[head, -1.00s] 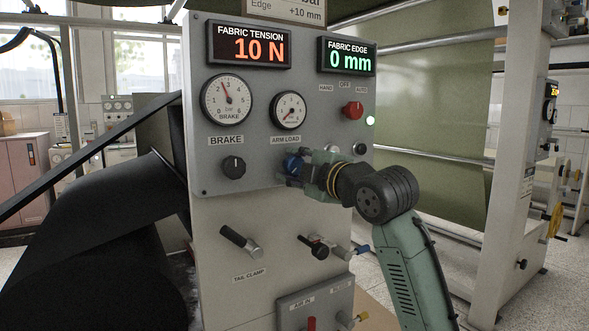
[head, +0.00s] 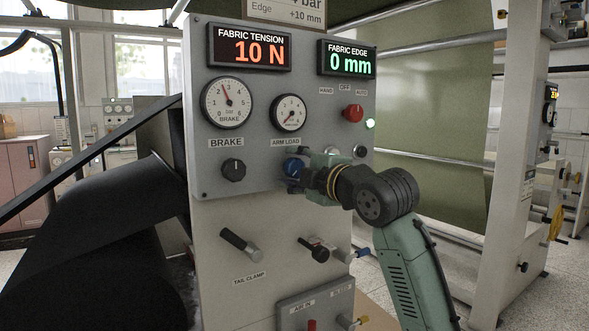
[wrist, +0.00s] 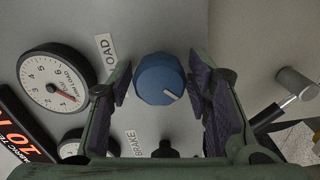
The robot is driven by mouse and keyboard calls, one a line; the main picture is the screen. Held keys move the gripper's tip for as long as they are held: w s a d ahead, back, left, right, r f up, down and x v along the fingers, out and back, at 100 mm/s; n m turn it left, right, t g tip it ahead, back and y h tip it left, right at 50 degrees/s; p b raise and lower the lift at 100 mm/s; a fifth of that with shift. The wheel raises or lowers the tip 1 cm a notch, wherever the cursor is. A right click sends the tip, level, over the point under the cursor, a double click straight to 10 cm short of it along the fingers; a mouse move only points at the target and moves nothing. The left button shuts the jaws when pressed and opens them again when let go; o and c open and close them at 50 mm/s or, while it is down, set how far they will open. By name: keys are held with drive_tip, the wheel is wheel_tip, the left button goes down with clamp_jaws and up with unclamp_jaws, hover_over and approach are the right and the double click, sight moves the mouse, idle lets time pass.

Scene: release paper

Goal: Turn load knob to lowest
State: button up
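The blue load knob (head: 292,166) sits on the grey panel under the ARM LOAD label; my gripper partly hides it. The wrist view shows the knob (wrist: 160,80) face on, with a white pointer line towards the lower right of that picture. My gripper (wrist: 162,82) has one finger on each side of the knob, with a visible gap at both sides. In the head view my gripper (head: 296,172) reaches in from the right at the knob. The arm load gauge (head: 289,113) above has its red needle towards the lower left.
A black brake knob (head: 233,170) is left of the blue one, under the brake gauge (head: 226,102). A red switch (head: 353,113) is at upper right. Tail clamp handles (head: 240,243) stick out below.

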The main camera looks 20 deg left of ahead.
drive_tip(key=shift+o, duration=0.7)
drive_tip(key=shift+s+d, duration=0.25)
drive_tip(key=shift+d, duration=0.1)
drive_tip(key=v, duration=1.1)
